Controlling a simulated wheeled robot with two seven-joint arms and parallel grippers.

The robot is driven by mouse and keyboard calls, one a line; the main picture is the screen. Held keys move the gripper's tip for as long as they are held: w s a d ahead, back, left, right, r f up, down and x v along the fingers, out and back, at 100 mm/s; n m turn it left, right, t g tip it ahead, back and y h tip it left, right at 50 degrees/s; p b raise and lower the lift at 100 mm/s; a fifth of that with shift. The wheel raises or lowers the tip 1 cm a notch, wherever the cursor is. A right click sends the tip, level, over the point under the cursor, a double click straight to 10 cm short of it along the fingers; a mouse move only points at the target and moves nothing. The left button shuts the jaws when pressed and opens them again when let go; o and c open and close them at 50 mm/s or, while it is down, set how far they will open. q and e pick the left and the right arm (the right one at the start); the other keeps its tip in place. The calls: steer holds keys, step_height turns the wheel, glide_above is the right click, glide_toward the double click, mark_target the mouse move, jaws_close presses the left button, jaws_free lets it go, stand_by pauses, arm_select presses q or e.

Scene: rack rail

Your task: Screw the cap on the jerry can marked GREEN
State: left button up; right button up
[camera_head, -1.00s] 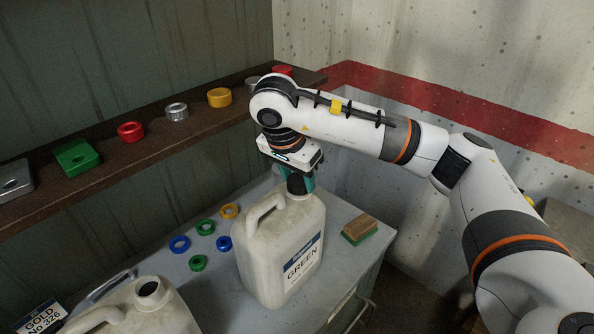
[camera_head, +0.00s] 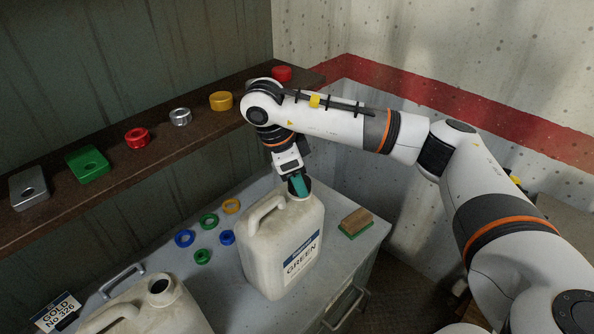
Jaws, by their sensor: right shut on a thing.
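The jerry can labelled GREEN (camera_head: 283,245) stands upright on the grey cabinet top, with its handle towards the left. My right gripper (camera_head: 300,187) points down at the can's neck, its teal fingers shut on a dark cap (camera_head: 307,182) at the mouth. The fingers hide part of the cap, and I cannot tell how far it sits on the thread. My left gripper is not in view.
A second pale can (camera_head: 150,310) with an open mouth stands at the lower left, near a GOLD No 326 label (camera_head: 57,311). Several coloured rings (camera_head: 209,220) and a brush (camera_head: 356,222) lie beside the GREEN can. A shelf (camera_head: 110,172) holds coloured caps and blocks.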

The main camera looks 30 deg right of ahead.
steer(key=shift+r+m+g+p, duration=0.1)
steer(key=shift+m+g+p, duration=0.25)
steer(key=shift+m, duration=1.35)
steer(key=o, duration=1)
steer(key=shift+a, duration=0.1)
